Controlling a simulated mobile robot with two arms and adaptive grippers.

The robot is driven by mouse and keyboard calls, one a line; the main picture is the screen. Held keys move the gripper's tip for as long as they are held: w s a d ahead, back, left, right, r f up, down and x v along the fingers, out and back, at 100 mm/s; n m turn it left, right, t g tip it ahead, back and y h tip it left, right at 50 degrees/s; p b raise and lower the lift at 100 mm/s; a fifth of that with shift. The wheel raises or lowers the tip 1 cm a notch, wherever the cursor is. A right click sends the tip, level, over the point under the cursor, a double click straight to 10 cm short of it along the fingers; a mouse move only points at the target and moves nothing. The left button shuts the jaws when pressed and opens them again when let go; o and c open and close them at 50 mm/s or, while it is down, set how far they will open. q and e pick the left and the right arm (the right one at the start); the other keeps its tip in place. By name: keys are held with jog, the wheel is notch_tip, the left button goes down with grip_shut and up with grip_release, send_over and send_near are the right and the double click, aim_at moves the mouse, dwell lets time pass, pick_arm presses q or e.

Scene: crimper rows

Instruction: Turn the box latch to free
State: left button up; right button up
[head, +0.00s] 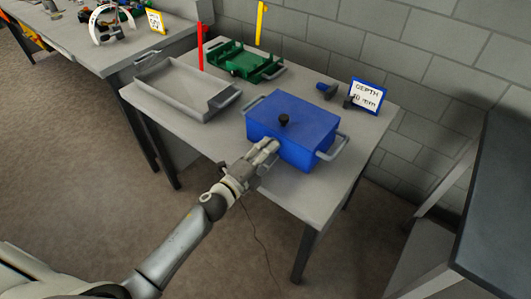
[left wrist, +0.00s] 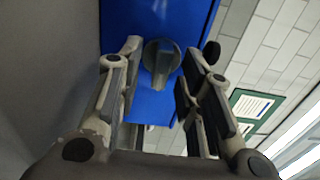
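The blue box (head: 312,124) stands on the grey table with a black knob (head: 284,120) on its lid. In the left wrist view, a dark grey turn latch (left wrist: 160,58) with a raised grip bar sits on the blue box face (left wrist: 140,15). My left gripper (head: 268,149) is at the box's near side, and it hides the latch in the head view. In the left wrist view, my left gripper (left wrist: 168,62) is open, with its fingers on either side of the latch and gaps visible. My right gripper is out of view.
A grey tray (head: 150,73) and a green tray (head: 262,75) share the table (head: 325,195). A blue-handled tool (head: 326,90) and a blue-framed sign (head: 368,97) stand behind the box. Box handles (head: 335,147) stick out sideways.

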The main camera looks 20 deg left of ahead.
pick_arm(q)
jog(key=v, duration=1.2)
dwell(0.4)
jog(key=s+a+f+n+g+y, duration=0.1)
jog(key=s+f+n+g+y, duration=0.2)
jog(key=f, duration=0.7)
jog(key=s+a+f+n+g, duration=0.15)
jog(key=s+f+n, duration=0.3)
jog(key=f, duration=0.55)
jog(key=s+a+f+n+g+y, duration=0.2)
jog(key=f+n, duration=0.2)
jog(key=f, duration=0.6)
jog(key=s+f+n+g, duration=0.2)
jog(key=s+f, duration=0.4)
jog(key=s, duration=0.4)
jog(key=s+d+f+n+g, duration=0.1)
jog(key=s+f+n+g, duration=0.2)
jog(key=s+f, duration=0.3)
jog(key=s+d+f+n+g+y, duration=0.1)
jog(key=s+f+n+g, duration=0.2)
jog(key=s, duration=1)
notch_tip(320, 180, down, 4)
jog(key=shift+s+r+g, duration=0.2)
jog(key=shift+s+g, duration=0.1)
jog(key=shift+g, duration=0.45)
